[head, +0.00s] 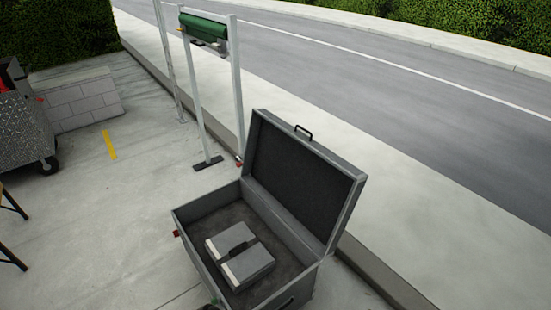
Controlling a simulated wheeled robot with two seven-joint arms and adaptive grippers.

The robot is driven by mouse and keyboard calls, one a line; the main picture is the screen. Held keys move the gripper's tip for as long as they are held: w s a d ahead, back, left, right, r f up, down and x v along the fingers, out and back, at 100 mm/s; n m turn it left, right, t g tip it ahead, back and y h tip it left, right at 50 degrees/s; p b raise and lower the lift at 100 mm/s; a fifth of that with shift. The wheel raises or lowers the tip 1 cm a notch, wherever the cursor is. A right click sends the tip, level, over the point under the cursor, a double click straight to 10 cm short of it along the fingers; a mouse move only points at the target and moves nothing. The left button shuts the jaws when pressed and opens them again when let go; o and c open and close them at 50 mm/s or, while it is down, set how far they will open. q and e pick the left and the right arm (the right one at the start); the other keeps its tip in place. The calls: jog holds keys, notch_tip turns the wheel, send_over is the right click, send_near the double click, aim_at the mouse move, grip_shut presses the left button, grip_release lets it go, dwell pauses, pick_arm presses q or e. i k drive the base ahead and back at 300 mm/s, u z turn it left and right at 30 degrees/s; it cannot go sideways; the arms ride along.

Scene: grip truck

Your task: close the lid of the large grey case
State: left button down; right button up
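The large grey case (192,257) stands on the pavement at the bottom centre of the head view. Its lid (303,183) is open, tilted up on the far right side, with the dark lining facing the case's inside. A smaller grey box (240,257) with a dark strap or handle lies inside on the case floor. A red fitting (177,233) shows on the case's left corner. Neither of my grippers is in view. The case's lowest front part is cut off by the frame.
A white metal frame (238,85) carrying a green roll (204,31) stands behind the case. A kerb (370,272) and road lie to the right. A wheeled metal cart (22,130) and low block wall (85,105) are at left.

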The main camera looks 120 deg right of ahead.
aim_at(315, 191)
jog(key=u, duration=0.05)
jog(key=k, duration=1.95)
jog(key=z, duration=3.95)
